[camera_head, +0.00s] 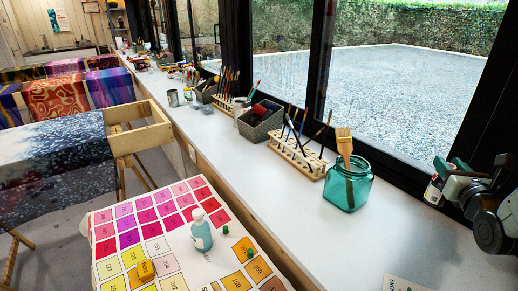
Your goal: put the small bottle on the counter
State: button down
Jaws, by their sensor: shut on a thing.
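My gripper (441,176) is at the right, above the white counter (400,235) and near the window frame. It is shut on a small bottle (433,193), which is pale with a reddish mark and hangs slightly tilted. The bottle appears to be held above the counter, apart from it. Its upper part is hidden by the gripper. Another bottle (201,234), pale teal with a white cap, stands upright on the table with the colour chart (130,225).
A teal glass jar (349,190) with a wide brush stands on the counter, left of my gripper. Beyond it are a wooden brush rack (298,158) and a grey basket (261,121). A paper card (403,285) lies at the front edge. The counter between jar and card is clear.

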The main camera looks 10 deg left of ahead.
jog(key=s+d+r+m+h, duration=0.1)
jog(key=s+d+m+h, duration=0.15)
jog(key=s+d, duration=0.35)
jog(key=s+d+m+h, duration=0.1)
jog(key=s+d+h, duration=0.2)
jog(key=d, duration=0.5)
notch_tip(320, 180, down, 15)
jog(key=shift+g, duration=0.3)
jog(key=shift+f, duration=0.15)
jog(key=c, duration=0.7)
grip_release()
jog(key=shift+c, duration=0.2)
